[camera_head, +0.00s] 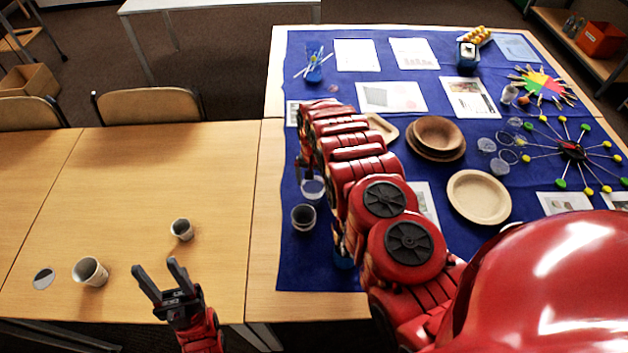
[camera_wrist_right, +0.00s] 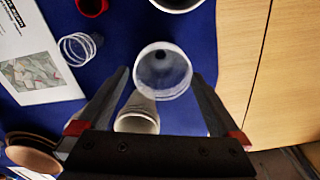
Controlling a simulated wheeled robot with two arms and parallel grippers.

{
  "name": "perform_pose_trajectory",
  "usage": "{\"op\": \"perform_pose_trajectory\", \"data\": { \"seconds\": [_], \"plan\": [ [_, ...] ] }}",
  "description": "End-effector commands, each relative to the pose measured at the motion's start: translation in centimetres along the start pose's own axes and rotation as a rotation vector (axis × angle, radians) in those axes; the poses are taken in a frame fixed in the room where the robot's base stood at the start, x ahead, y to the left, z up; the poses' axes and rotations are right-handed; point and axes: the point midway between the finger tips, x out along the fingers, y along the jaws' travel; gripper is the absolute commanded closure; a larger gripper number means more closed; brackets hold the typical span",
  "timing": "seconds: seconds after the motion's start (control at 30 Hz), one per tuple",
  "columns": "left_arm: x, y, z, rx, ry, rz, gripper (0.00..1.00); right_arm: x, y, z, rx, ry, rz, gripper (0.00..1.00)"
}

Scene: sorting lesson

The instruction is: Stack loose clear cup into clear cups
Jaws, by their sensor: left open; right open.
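A clear cup (camera_wrist_right: 163,88) shows its round opening between the fingers of my right gripper (camera_wrist_right: 160,76) in the right wrist view. The fingers stand apart on either side of it; whether they touch it I cannot tell. A whitish cup (camera_wrist_right: 138,122) lies closer to the palm. In the head view a clear cup (camera_head: 313,189) stands on the blue cloth just below my right gripper (camera_head: 304,170). Several clear cups (camera_head: 487,145) are grouped at the right of the cloth. My left gripper (camera_head: 160,272) is open and empty over the left table.
A dark grey cup (camera_head: 303,218) stands near the clear cup. Brown bowls (camera_head: 437,135), a plate (camera_head: 478,197) and printed sheets (camera_head: 391,97) occupy the blue cloth. My right arm covers its middle.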

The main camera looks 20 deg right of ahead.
Motion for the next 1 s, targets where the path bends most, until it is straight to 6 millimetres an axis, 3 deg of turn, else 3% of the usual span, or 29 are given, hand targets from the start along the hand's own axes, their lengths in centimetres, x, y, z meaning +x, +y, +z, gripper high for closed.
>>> {"op": "perform_pose_trajectory", "data": {
  "seconds": [0.13,0.17,0.37,0.7,0.8,1.0],
  "plan": [
    [1.5,-0.1,-0.2,0.0,0.0,0.0,0.5,-1.9,0.1,0.0,0.001,0.0,0.0,0.0],
    [0.7,0.0,-0.1,0.0,0.0,0.0,0.5,-1.5,0.0,-0.1,0.001,0.001,0.0,0.0],
    [-0.3,0.0,0.1,0.0,0.0,0.0,0.5,-4.1,-0.1,0.0,0.0,0.0,-0.002,0.0],
    [-1.6,0.1,0.3,0.0,0.0,0.0,0.5,-10.4,-0.1,-0.1,0.0,0.003,-0.003,0.0],
    [0.7,0.0,-0.1,0.0,0.0,0.0,0.5,-12.4,0.0,0.0,0.0,0.001,-0.001,0.0],
    [1.6,-0.1,-0.3,0.0,0.0,0.0,0.5,-13.3,0.0,0.0,0.0,0.001,0.0,0.0]
  ]
}}
